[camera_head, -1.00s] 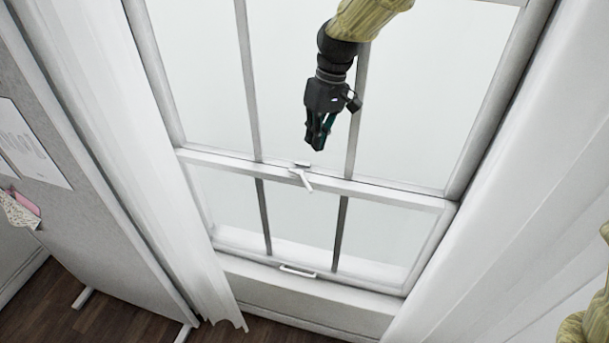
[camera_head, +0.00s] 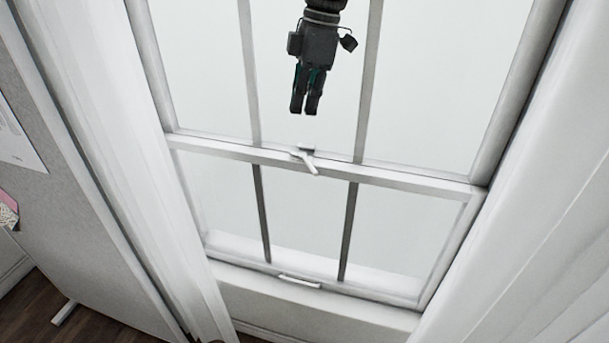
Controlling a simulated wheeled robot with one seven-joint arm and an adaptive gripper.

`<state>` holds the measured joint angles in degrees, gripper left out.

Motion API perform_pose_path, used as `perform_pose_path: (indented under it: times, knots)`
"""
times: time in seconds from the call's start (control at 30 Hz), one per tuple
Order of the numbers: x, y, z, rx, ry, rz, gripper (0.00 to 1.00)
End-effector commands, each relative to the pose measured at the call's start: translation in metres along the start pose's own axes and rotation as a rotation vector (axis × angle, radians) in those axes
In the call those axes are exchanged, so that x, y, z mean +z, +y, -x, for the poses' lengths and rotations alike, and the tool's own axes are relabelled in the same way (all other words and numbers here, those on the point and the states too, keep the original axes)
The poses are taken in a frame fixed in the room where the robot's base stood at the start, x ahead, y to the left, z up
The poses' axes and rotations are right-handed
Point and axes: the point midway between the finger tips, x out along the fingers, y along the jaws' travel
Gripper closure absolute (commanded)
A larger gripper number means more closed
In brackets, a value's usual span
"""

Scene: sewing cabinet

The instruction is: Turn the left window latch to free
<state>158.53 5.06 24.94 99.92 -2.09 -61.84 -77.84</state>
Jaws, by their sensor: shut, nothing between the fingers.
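A white window latch (camera_head: 308,161) sits at the middle of the window's meeting rail (camera_head: 400,179). Its lever slants down and to the right, out from its small base. It is the only latch in view. My gripper (camera_head: 304,112) is black with teal inner parts and points down. It is shut and empty, a little above the latch in the picture and apart from it. How far it is from the glass in depth is hard to tell.
A white handle (camera_head: 299,281) is at the bottom of the lower sash. A grey board (camera_head: 70,220) with papers stands at the far left. The space before the window is clear.

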Motion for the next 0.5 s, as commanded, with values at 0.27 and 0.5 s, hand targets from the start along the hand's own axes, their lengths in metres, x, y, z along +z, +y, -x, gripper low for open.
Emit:
perform_pose_path:
  times: [0.27,0.5]
  knots:
    - [-0.004,-0.005,0.001,0.001,-0.003,0.149,1.0]
    - [-0.005,-0.006,-0.021,-0.002,-0.004,0.151,1.0]
